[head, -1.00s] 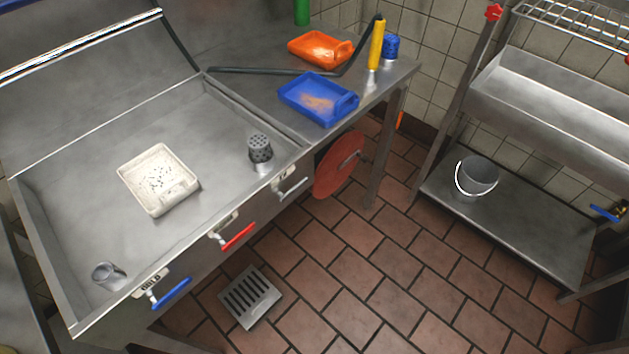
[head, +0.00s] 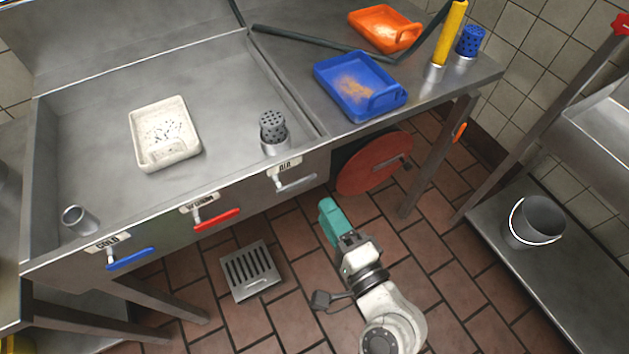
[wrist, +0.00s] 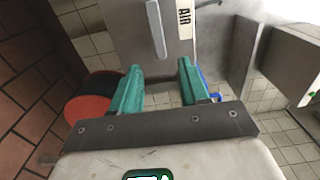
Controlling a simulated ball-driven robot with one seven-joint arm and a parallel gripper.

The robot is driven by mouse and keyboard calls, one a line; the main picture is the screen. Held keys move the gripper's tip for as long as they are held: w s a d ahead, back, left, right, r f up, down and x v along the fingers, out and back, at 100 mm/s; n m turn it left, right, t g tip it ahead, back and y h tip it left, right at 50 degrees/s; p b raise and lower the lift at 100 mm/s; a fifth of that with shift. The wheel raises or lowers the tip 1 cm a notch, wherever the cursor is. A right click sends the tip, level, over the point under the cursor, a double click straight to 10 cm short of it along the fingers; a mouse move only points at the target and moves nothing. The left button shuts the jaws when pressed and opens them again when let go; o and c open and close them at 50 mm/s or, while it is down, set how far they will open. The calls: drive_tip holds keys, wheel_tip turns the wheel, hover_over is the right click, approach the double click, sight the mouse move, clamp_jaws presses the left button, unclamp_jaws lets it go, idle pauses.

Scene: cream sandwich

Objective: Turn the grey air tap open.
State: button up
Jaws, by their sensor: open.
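The grey air tap (head: 296,184) is a lever on the sink's front panel, under a white AIR label (head: 285,166). In the head view its handle points right along the panel, like the other levers. In the wrist view the grey handle (wrist: 156,29) stands ahead of the fingers, beside the AIR label (wrist: 184,18). My gripper (head: 328,218) has teal fingers and is below and right of the tap in the head view. In the wrist view my gripper (wrist: 160,72) is open and empty, its fingertips apart from the handle.
A red lever (head: 217,218) and a blue COLD lever (head: 130,259) are left along the panel. A red disc (head: 372,163) hangs under the counter, right of the tap. A table leg (head: 438,155) stands beyond it. The floor around my arm is clear, with a drain grate (head: 249,270) at left.

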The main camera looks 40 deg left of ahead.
sight(307, 182)
drive_tip(key=x, duration=0.8)
drive_tip(key=shift+c, duration=0.3)
clamp_jaws()
